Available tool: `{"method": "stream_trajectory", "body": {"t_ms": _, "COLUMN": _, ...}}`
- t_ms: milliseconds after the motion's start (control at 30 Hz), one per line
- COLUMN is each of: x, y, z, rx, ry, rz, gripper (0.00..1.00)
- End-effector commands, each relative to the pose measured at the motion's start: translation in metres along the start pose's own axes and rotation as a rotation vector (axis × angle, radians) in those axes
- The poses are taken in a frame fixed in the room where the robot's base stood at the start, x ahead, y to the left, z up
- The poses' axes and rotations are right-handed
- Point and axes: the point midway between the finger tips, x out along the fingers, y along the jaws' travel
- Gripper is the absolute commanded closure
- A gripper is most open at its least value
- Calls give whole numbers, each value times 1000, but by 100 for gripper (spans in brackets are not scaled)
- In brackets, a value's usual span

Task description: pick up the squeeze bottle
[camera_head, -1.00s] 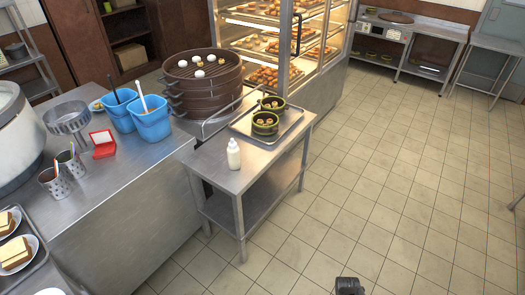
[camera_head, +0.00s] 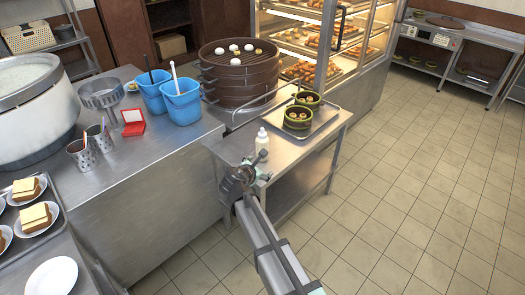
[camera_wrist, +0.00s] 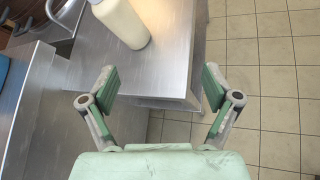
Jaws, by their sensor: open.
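The white squeeze bottle (camera_head: 262,139) stands upright on the small steel side table (camera_head: 236,150), near its front edge. In the wrist view the bottle (camera_wrist: 122,20) shows at the top, cut off by the frame, ahead of and left of centre between my fingers. My gripper (camera_head: 249,173) is at the table's near edge, just in front of the bottle and not touching it. In the wrist view my gripper (camera_wrist: 160,88) has its two green-padded fingers spread wide with nothing between them.
A tray (camera_head: 318,129) with two green steamer baskets (camera_head: 298,117) sits behind the bottle on the same table. The tiled floor (camera_head: 420,170) on the right is clear.

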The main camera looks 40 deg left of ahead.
Motion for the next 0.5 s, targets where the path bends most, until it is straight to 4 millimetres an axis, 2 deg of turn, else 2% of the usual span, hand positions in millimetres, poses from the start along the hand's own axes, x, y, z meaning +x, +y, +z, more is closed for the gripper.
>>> {"method": "stream_trajectory", "body": {"t_ms": 33, "x": -4, "y": 22, "z": 6, "rx": -97, "ry": -28, "rz": 35, "gripper": 12}}
{"method": "stream_trajectory", "body": {"t_ms": 200, "x": -15, "y": 55, "z": 21, "rx": -345, "ry": -99, "rz": 89, "gripper": 12}}
{"method": "stream_trajectory", "body": {"t_ms": 367, "x": -11, "y": 64, "z": 26, "rx": -424, "ry": -121, "rz": 101, "gripper": 12}}
{"method": "stream_trajectory", "body": {"t_ms": 500, "x": 10, "y": 67, "z": 29, "rx": -428, "ry": -121, "rz": 98, "gripper": 12}}
